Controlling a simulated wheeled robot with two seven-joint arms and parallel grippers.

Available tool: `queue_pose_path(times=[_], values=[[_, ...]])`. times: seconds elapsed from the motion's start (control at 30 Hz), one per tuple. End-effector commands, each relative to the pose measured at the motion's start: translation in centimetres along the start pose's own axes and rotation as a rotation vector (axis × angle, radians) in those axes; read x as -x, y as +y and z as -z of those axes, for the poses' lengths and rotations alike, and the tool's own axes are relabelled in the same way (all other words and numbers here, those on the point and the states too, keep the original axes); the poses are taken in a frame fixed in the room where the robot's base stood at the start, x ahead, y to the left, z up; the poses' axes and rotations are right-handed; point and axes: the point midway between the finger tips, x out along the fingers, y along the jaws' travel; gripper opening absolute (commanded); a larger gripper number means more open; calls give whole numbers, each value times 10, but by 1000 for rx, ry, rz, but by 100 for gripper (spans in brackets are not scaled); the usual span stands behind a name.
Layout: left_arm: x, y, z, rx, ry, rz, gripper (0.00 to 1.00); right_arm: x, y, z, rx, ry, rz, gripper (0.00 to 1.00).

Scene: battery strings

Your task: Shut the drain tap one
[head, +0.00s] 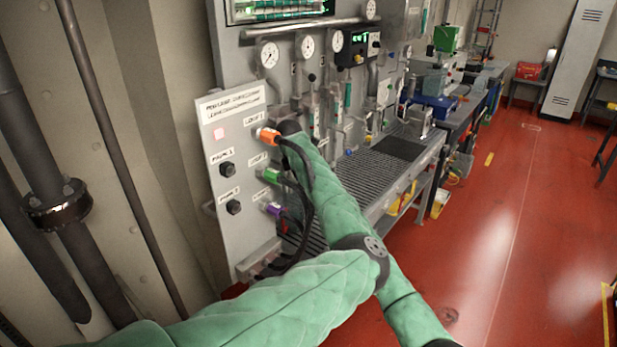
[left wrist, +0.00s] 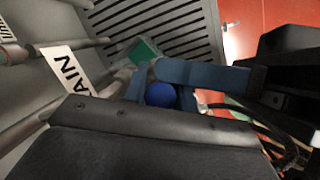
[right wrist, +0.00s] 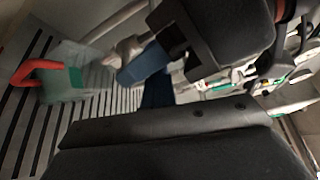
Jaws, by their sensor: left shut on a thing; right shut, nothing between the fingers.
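In the left wrist view a round blue knob (left wrist: 160,95) sits between the blue fingers of my left gripper (left wrist: 163,84), which is shut on it. A white label (left wrist: 65,70) reading "AIN" is beside it; its start is cut off. The tap's body and its lever angle are hidden by the fingers and wrist. In the right wrist view my right gripper (right wrist: 150,78) is shut and empty, close to blurred metal pipework. In the head view my green arms cover the fingertips, and I cannot pick out the held knob.
A slatted bench grate (head: 365,180) runs below the gauge panel. A white panel (head: 222,185) with an orange connector (head: 268,136) and black cables stands close to my arms. A clear vessel with a red handle (right wrist: 40,70) is over the grate.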

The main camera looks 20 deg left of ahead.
Motion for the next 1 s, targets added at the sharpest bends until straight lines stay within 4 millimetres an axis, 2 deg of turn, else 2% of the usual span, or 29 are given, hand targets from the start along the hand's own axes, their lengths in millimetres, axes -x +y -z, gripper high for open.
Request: queue_pose_path(times=[0.03, 0.23, 0.27, 0.53, 0.67, 1.0], values=[[3, 2, -3, -2, -3, -5, 0, -1, 1, -7, 0, -7, 0, 0], [2, 1, -4, -3, -4, -5, 0, -1, 1, -9, -1, -9, -1, 0], [2, 1, -4, -3, -4, -5, 31, -1, 1, -9, -1, -10, -1, 0], [2, 0, -6, -5, -5, -2, 32, -2, 2, -11, -1, -12, -2, 0], [9, 0, -6, -5, -6, -3, 32, -2, 2, -12, -1, -12, -2, 0], [57, 2, -8, -5, -6, -9, 32, -2, 5, -12, -2, -12, -8, 0]])
